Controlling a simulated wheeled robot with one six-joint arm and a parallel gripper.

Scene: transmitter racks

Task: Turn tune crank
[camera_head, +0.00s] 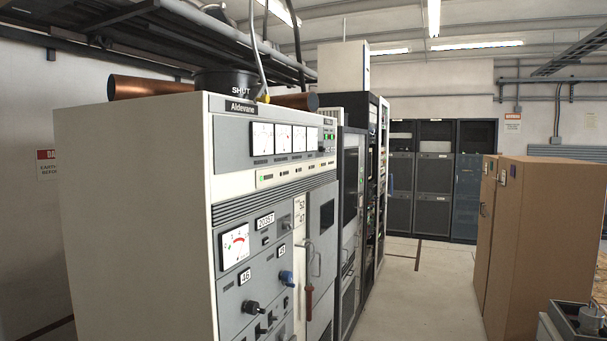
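A pale grey transmitter cabinet labelled Aldevane (135,200) stands at the left, its front panel facing right. On its lower front are a black knob or crank (251,307) below a plate reading 46, and a blue knob (286,277) below another small numbered plate. Smaller black controls sit lower down, partly cut off by the frame edge. A red-handled lever (309,300) hangs on the panel right of them. No label marks any of these as the tune crank, so I cannot tell which it is. My gripper is not in view.
Dark racks (350,220) continue behind the cabinet. A clear floor aisle (400,290) runs between them and brown wooden cabinets (530,240) on the right. A grey box with a metal device (580,318) is at the lower right corner. More dark racks (435,170) line the back wall.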

